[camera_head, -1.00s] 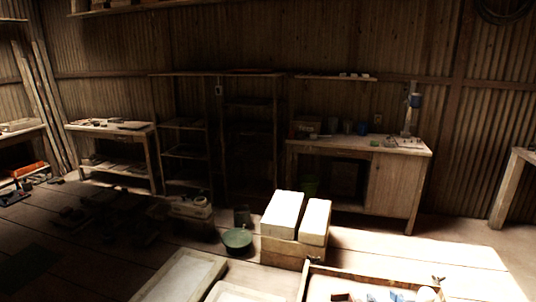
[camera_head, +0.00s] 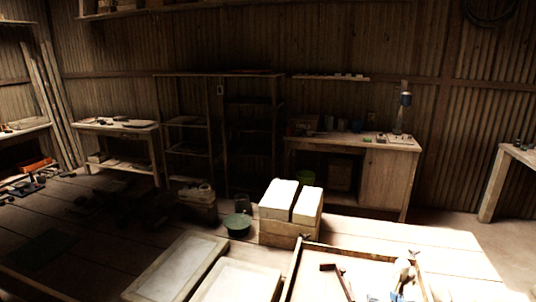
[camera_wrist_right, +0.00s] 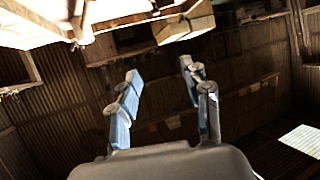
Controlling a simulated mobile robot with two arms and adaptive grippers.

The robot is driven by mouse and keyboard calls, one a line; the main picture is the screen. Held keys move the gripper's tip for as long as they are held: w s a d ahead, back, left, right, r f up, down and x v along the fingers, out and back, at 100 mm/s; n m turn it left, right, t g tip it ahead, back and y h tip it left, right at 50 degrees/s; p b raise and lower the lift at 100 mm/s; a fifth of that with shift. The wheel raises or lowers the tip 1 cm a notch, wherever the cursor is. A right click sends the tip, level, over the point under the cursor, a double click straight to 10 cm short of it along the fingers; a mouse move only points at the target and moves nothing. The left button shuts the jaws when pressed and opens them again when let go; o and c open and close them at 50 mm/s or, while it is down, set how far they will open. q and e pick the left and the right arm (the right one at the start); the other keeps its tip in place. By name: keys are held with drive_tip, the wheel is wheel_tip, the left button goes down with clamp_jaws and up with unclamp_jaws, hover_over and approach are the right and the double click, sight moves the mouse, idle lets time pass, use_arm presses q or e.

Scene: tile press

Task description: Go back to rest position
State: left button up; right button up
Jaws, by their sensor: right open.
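My right gripper (camera_head: 382,297) shows only as blue fingertips at the bottom edge of the head view, over the tray. In the right wrist view the right gripper (camera_wrist_right: 159,68) has its two blue fingers spread apart, with nothing between them. The wrist view is tilted and shows the shed wall and pale boxes beyond the fingers. My left gripper is in neither view now.
A wooden-rimmed tray (camera_head: 291,270) at the bottom holds a dark hammer-like tool (camera_head: 341,278) and a pale object (camera_head: 403,272). Behind it stand white blocks on a wooden box (camera_head: 285,235). Pale framed panels (camera_head: 178,266) lie left. A workbench (camera_head: 384,185) stands against the back wall.

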drive_tip(key=s+a+f+g, duration=0.3)
drive_tip(key=s+f, duration=0.1)
drive_tip(key=s, duration=0.6)
drive_tip(key=s+a+f+n+g+h, duration=0.15)
drive_tip(key=s+f+g, duration=0.25)
drive_tip(key=s, duration=0.6)
drive_tip(key=s+a+f+m+g+y, duration=0.1)
drive_tip(key=s+a+f+g, duration=0.3)
drive_tip(key=s, duration=0.7)
wheel_tip(320, 180, down, 33)
drive_tip(key=s+b, duration=0.2)
drive_tip(key=b, duration=0.4)
use_arm(q)
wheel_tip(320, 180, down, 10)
drive_tip(key=b, duration=0.4)
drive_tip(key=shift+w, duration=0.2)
use_arm(e)
drive_tip(key=s+d+f, duration=0.2)
drive_tip(key=s+f, duration=0.6)
drive_tip(key=f, duration=0.2)
drive_tip(key=s+d+f+g, duration=0.1)
drive_tip(key=s+f, duration=0.7)
drive_tip(key=f, duration=0.2)
drive_tip(key=shift+s+d+n+g+h, duration=0.2)
drive_tip(key=shift+d+n+g+h, duration=0.15)
drive_tip(key=shift+d+n, duration=0.1)
